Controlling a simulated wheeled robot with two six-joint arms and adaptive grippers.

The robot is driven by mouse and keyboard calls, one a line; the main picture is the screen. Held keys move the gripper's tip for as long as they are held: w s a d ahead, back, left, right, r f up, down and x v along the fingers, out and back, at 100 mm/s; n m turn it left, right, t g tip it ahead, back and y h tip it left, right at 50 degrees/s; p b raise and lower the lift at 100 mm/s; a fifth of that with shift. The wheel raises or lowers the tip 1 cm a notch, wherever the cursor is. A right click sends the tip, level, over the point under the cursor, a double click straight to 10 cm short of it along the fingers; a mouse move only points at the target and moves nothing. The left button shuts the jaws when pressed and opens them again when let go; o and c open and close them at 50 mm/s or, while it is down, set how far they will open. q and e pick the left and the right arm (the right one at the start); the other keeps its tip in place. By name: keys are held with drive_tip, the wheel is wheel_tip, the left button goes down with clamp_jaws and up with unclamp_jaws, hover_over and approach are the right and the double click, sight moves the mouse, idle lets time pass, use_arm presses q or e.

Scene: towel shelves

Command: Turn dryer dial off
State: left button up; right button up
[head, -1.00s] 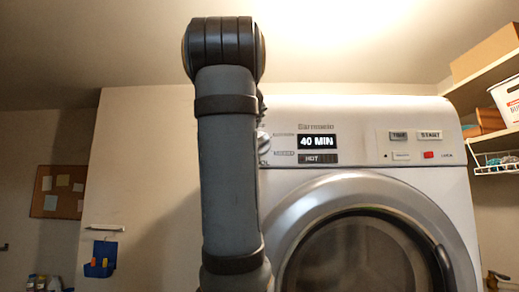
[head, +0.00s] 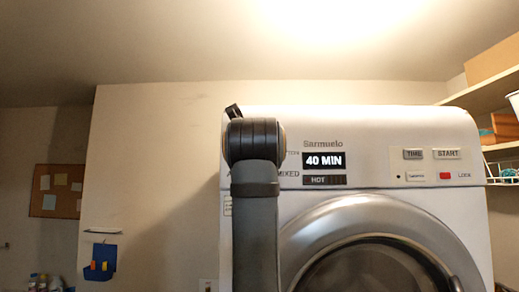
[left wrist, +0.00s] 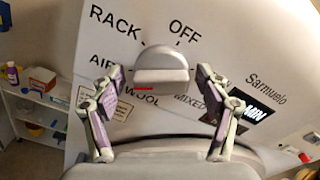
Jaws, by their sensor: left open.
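The dryer (head: 350,122) stands in front of me; its display (head: 324,161) reads 40 MIN, with HOT below. In the left wrist view the pale dial (left wrist: 161,60) sits on the panel among the labels RACK, OFF, AIR, WOOL and MIXED. A short red mark shows at its lower left edge, near WOOL. My left gripper (left wrist: 162,78) is open, with one finger on each side of the dial. Gaps show between the fingers and the dial. In the head view my left arm hides the dial and the gripper. My right gripper is in neither view.
The round dryer door (head: 310,225) bulges below the panel. TIME (head: 413,154) and START (head: 447,154) buttons and a red lock button (head: 445,176) are at the panel's right. Shelves (head: 485,98) with boxes stand at the right. A white rack (left wrist: 35,98) with bottles shows at the wrist view's left.

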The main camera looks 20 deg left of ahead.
use_arm(q)
drive_tip(key=shift+s+r, duration=0.1)
drive_tip(key=shift+s, duration=0.15)
drive_tip(key=shift+w, duration=0.4)
drive_tip(key=c, duration=1)
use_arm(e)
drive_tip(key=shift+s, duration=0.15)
use_arm(q)
drive_tip(key=shift+n, duration=0.3)
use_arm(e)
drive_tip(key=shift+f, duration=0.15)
